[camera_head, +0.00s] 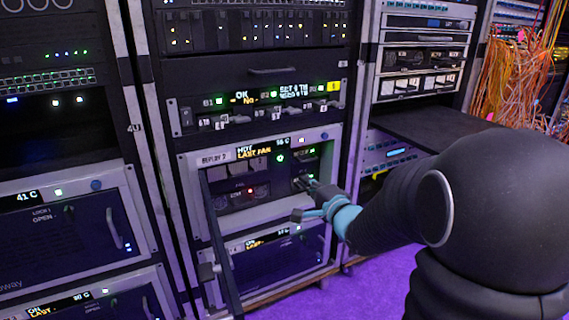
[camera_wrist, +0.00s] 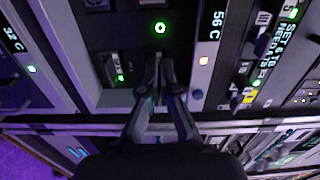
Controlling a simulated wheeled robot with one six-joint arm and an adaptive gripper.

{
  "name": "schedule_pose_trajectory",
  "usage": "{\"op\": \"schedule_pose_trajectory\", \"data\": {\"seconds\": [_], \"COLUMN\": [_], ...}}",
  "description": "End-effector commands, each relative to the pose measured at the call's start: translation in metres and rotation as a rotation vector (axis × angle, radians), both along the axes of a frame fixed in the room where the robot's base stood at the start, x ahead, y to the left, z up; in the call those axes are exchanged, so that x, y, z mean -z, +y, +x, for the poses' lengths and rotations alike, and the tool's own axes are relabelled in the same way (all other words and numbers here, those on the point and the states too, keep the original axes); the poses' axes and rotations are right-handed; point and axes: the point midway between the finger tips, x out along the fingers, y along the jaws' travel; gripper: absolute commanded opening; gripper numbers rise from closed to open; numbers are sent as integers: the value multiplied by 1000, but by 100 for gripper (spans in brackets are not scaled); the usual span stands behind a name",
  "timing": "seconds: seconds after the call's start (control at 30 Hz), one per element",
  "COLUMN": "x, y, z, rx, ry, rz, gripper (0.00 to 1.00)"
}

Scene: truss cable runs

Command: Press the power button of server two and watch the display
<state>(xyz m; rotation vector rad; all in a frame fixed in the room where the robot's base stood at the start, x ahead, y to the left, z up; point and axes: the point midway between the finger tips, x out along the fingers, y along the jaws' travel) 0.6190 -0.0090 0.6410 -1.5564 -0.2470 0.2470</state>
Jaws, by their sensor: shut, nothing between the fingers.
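A server unit (camera_head: 187,165) in the middle rack has its front door (camera_head: 222,240) swung open; its label seems to end in 2. Its display (camera_head: 264,148) reads "HOT LAST FAN" and a temperature; the wrist view shows "56 C" on it (camera_wrist: 213,32). A green lit round power symbol (camera_head: 280,158) is under the display and shows in the wrist view (camera_wrist: 160,27). My gripper (camera_head: 306,184) is shut and empty at the unit's right side, below and right of the symbol. In the wrist view its fingertips (camera_wrist: 158,68) are apart from the symbol in the picture.
A small module with a green light (camera_wrist: 111,69) is beside my fingers. A red light (camera_head: 250,191) glows inside the unit. Another server (camera_head: 270,245) sits below, and a unit with a display (camera_head: 270,95) above. Orange cables (camera_head: 510,75) hang at the right.

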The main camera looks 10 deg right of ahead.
Motion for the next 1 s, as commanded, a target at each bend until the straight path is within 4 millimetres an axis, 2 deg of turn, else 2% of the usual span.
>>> {"op": "schedule_pose_trajectory", "data": {"seconds": [0.4, 0.6, 0.8, 1.0], "x": [1, 1, 0, 0], "y": [25, 34, 39, 40], "z": [73, 102, 117, 120], "rx": [-2, -1, -1, 0], "ry": [0, 0, -1, 1], "rz": [0, 0, 0, 0], "gripper": [0, 0, 0, 0]}}
